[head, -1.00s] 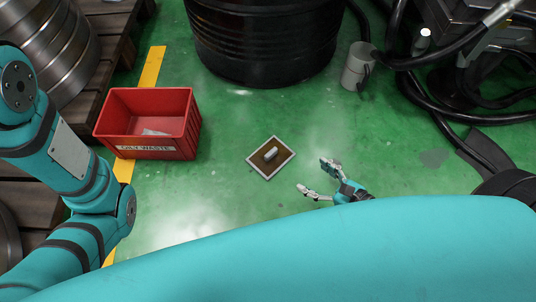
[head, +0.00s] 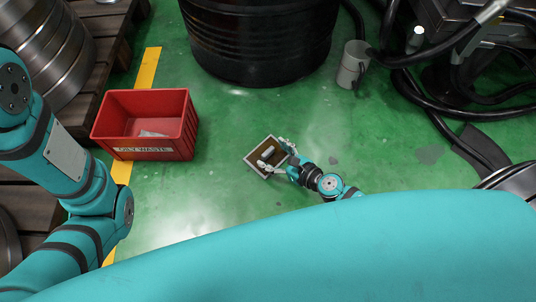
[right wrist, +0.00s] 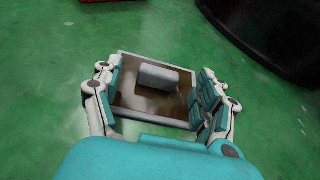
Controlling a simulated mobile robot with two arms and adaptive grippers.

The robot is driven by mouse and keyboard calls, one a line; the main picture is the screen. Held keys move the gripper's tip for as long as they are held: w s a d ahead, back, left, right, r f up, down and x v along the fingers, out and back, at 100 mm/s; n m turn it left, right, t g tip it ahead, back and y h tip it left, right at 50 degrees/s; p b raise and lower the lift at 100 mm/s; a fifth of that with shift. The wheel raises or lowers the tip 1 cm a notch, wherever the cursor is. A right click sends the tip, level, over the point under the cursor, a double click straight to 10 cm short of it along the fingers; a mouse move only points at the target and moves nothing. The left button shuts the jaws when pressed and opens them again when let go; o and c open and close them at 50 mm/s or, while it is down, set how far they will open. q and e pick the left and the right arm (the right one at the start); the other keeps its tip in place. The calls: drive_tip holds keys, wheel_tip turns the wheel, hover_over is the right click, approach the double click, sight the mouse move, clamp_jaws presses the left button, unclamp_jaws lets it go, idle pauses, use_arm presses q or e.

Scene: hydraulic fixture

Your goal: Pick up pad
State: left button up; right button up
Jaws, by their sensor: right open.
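A small pale block, which looks like the pad (head: 267,152), lies in a shallow square tray (head: 254,166) with a brown inside and a light rim, on the green floor. In the right wrist view the pad (right wrist: 157,77) is near the middle of the tray (right wrist: 154,117). My right gripper (head: 275,156) is open over the tray. In the right wrist view its fingers (right wrist: 160,82) are on either side of the tray, apart from the pad. Its height above the tray is hard to tell. My left arm is at the left; its gripper is not seen.
A red bin (head: 145,155) labelled as waste stands to the left with something pale inside. A black drum (head: 260,45) stands behind the tray. A grey cup-like container (head: 353,65) and black hoses (head: 425,112) are at the right. Floor around the tray is clear.

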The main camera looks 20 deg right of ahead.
drive_tip(key=shift+w+a+f, duration=0.2)
drive_tip(key=shift+w+a, duration=0.05)
drive_tip(key=shift+w, duration=0.2)
drive_tip(key=c, duration=1.2)
drive_tip(key=shift+c, duration=0.2)
drive_tip(key=shift+r, duration=0.1)
